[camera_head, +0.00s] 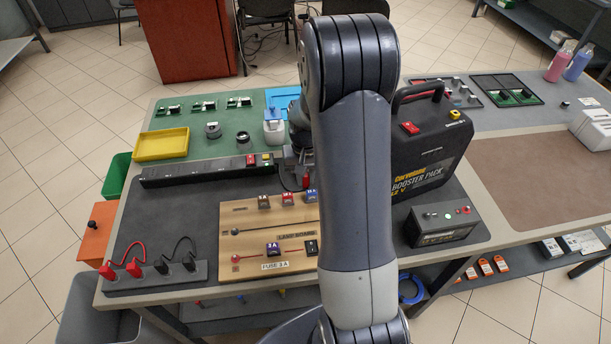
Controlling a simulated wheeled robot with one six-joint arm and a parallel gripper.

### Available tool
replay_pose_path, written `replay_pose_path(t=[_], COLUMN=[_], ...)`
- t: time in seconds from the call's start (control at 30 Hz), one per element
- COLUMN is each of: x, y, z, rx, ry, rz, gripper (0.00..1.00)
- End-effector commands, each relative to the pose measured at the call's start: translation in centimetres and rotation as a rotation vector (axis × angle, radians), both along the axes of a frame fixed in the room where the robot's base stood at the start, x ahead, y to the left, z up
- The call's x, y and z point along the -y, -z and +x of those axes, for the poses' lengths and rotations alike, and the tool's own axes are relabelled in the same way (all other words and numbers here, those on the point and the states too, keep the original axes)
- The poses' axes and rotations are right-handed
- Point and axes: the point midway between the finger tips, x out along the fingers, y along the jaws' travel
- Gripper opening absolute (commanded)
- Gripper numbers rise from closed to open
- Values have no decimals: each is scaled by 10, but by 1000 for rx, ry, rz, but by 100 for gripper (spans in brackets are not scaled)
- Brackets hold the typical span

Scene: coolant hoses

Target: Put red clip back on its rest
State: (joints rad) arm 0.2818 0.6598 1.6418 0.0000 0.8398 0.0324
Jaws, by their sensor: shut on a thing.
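My gripper (299,168) is partly in view behind my arm, low over the back of the lamp board. A small red piece (306,181) shows at its fingertips; I take it to be the red clip, mostly hidden by the gripper and arm. At the table's front left, a grey holder (150,284) carries two red clips (120,269) joined by a red lead and two black clips (174,263) joined by a black lead. The black booster pack (432,160) stands right of my arm, with a red piece (410,128) and a yellow piece (455,114) on it.
The wooden lamp board (260,246) lies in the middle with switches. A long black rail (190,174) lies behind it. A dark battery box (442,224) stands at right. A yellow tray (161,144) is at back left. My arm hides the table's centre. The brown mat at right is clear.

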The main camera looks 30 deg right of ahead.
Motion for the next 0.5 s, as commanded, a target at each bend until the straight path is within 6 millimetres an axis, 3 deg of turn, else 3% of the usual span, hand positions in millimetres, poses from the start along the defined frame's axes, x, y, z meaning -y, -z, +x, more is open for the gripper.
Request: replay_pose_path(t=[0.07,0.1,0.3,0.5], x=[0,0,0,0], y=[4,3,2,2], z=[0,0,0,0], rx=[0,0,0,0], ry=[0,0,0,0], rz=[0,0,0,0], gripper=[0,19,35,39])
